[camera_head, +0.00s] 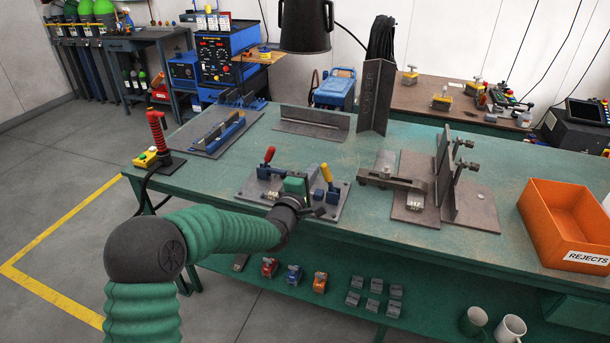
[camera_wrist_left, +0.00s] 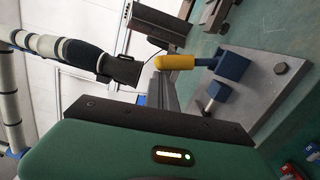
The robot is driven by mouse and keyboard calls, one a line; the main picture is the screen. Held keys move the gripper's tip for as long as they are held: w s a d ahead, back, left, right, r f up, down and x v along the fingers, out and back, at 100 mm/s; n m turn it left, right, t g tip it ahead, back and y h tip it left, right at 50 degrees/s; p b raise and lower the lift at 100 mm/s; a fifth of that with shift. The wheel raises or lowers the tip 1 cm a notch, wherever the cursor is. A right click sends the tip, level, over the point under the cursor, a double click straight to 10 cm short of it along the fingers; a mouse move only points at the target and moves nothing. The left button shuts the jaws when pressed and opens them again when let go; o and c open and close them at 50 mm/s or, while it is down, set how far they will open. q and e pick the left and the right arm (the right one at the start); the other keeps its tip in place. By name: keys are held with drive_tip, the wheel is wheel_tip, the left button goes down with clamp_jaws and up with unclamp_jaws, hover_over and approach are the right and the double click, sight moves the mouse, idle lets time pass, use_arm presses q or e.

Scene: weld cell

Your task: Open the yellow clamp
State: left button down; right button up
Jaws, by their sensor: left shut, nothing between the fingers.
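The yellow clamp has a yellow handle (camera_head: 327,173) that stands up, leaning slightly left, above a blue body on a grey fixture plate (camera_head: 250,188). In the left wrist view its yellow handle (camera_wrist_left: 176,62) joins a blue lever and a blue block bolted to the plate (camera_wrist_left: 285,75). My left gripper (camera_head: 320,211) is at the front edge of the plate, in front of the clamp. It is shut and empty, apart from the handle. My right gripper is not in view.
A red-handled clamp (camera_head: 268,156) is on the same plate, left of the yellow one. A grey block lies between them. Right of the plate stand a metal fixture (camera_head: 415,205) and the orange rejects bin (camera_head: 565,220). A dark lamp-like hood (camera_head: 305,25) hangs above the bench.

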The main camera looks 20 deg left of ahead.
sight(325, 167)
use_arm(q)
drive_tip(key=d+m, duration=0.1)
drive_tip(key=d+r+m, duration=0.1)
drive_tip(key=m, duration=0.1)
drive_tip(key=shift+s+d+r, duration=0.1)
drive_tip(key=shift+d+r, duration=0.05)
drive_tip(key=shift+d, duration=0.25)
drive_tip(key=shift+d+m, duration=2.4)
drive_tip(key=shift+d, duration=0.1)
